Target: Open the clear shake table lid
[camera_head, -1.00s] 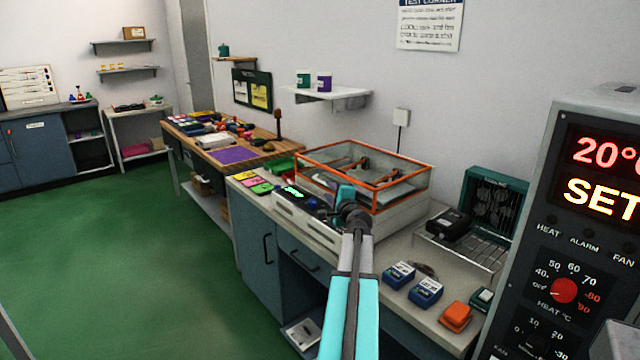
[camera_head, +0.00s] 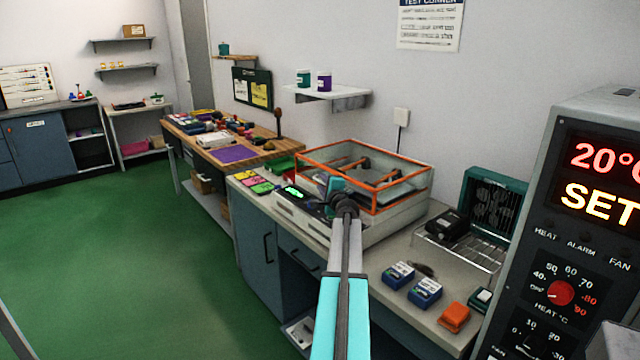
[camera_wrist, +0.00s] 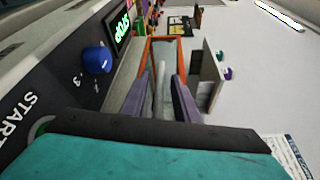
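The clear shake table lid (camera_head: 404,191) is a see-through box with orange edges. It sits shut on the pale shake table (camera_head: 385,228) on the bench. My gripper (camera_head: 335,184) is at the lid's front-left side, and my arm hides part of that side. In the wrist view, my gripper (camera_wrist: 160,97) has its two fingers apart. The orange-edged lid (camera_wrist: 166,41) shows beyond and between them. I cannot tell whether the fingers touch it. The control panel (camera_wrist: 88,72) with a blue knob and green display is left of the fingers.
Blue boxes (camera_head: 425,291) and an orange item (camera_head: 454,316) lie on the bench to the right. A wire rack with a teal fan unit (camera_head: 492,208) stands beyond them. An oven (camera_head: 570,220) fills the right edge. A wooden workbench (camera_head: 262,147) is behind left. The green floor is clear.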

